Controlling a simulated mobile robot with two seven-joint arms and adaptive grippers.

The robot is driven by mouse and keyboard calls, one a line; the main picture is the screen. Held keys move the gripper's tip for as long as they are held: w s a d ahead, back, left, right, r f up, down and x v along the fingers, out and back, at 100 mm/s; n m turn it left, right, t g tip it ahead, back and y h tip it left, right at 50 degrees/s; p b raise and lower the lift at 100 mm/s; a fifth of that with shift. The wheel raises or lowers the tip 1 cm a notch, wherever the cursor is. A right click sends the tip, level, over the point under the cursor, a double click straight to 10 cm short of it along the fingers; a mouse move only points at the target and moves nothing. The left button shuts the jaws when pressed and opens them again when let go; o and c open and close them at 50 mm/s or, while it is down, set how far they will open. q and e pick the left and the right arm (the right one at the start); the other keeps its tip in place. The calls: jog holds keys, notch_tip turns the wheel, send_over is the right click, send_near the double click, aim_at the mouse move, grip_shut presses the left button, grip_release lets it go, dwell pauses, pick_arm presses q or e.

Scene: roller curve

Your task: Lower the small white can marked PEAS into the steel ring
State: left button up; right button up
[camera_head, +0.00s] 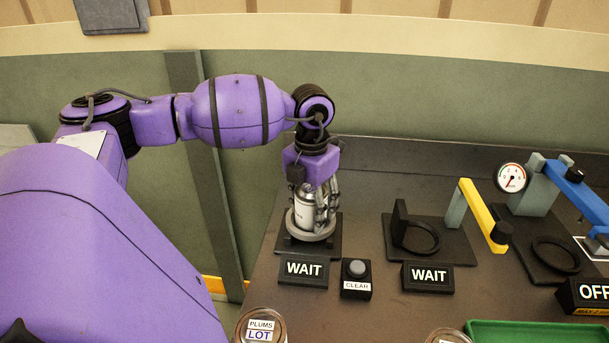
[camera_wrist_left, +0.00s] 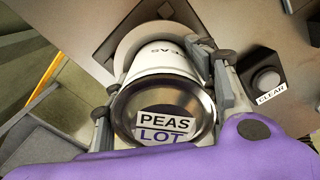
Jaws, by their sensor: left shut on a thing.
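The small white can (camera_head: 305,208) marked PEAS stands upright at the steel ring (camera_head: 301,235) on its black base, at the left of the counter. In the left wrist view the can's lid (camera_wrist_left: 163,118) reads PEAS and LOT, and the ring (camera_wrist_left: 135,40) shows round the can's far end. My left gripper (camera_head: 321,205) comes down from above and is shut on the can, with a finger on each side of it. How deep the can sits in the ring is hard to tell. My right gripper is not in view.
A WAIT sign (camera_head: 304,270) and a CLEAR button (camera_head: 357,270) stand in front of the ring. To the right are a black ring fixture with a yellow arm (camera_head: 478,208) and a gauge with a blue arm (camera_head: 578,190). A PLUMS can (camera_head: 261,326) and green tray (camera_head: 540,333) are at the front.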

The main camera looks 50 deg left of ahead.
pick_arm(q)
jog(key=shift+f, duration=0.1)
jog(key=o, duration=1.6)
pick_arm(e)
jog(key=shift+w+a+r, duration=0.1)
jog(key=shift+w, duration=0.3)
pick_arm(q)
jog(key=o, duration=0.6)
jog(key=shift+c, duration=0.2)
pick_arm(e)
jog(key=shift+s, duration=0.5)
